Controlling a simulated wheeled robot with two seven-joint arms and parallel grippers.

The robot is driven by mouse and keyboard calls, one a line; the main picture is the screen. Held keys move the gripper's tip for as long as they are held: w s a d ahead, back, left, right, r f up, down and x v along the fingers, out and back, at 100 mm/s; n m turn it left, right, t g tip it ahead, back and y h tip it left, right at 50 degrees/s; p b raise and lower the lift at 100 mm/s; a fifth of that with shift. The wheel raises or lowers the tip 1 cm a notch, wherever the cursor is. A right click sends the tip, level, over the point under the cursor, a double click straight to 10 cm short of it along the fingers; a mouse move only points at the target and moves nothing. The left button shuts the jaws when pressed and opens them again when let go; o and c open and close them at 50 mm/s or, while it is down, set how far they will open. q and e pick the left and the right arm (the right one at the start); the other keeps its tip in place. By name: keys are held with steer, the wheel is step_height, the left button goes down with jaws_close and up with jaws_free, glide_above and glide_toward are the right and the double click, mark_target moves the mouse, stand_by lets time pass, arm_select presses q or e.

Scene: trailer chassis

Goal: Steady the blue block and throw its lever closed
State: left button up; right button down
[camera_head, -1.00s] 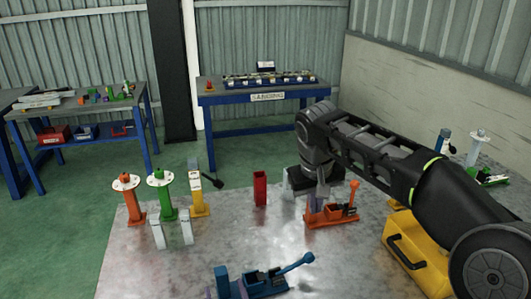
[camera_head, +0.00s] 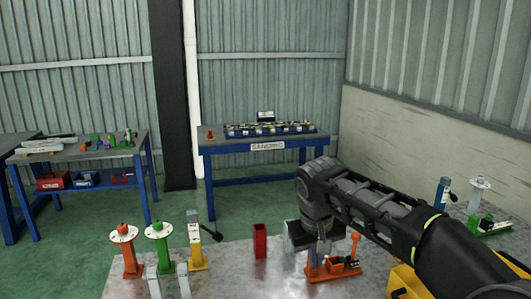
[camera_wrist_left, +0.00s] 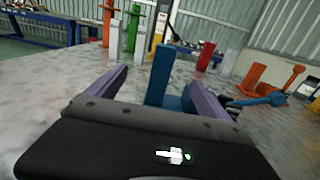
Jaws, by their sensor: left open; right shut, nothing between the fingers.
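The blue block (camera_wrist_left: 162,77) shows only in the left wrist view, its post upright and its base low on the metal table. Its blue lever (camera_wrist_left: 256,100) reaches out to the right at a low slant, with a ball end. My left gripper (camera_wrist_left: 154,84) is open; its purple fingers stand on either side of the post in the picture, with gaps. I cannot tell how deep the post sits between them. My right gripper (camera_head: 319,254) is shut and empty, pointing down by the orange lever block (camera_head: 335,268) in the head view.
A red post (camera_head: 260,241), a yellow post (camera_head: 196,248), a green post (camera_head: 163,247) and an orange post (camera_head: 129,252) stand on the table. A yellow case (camera_head: 405,284) lies at right, below my right arm. Workbenches stand behind.

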arm_select(q)
steer(key=shift+r, duration=0.1)
step_height(320, 180, up, 10)
stand_by(0.4)
steer(key=shift+s+f, duration=0.1)
steer(key=shift+f, duration=0.1)
arm_select(e)
steer(key=shift+s, duration=0.1)
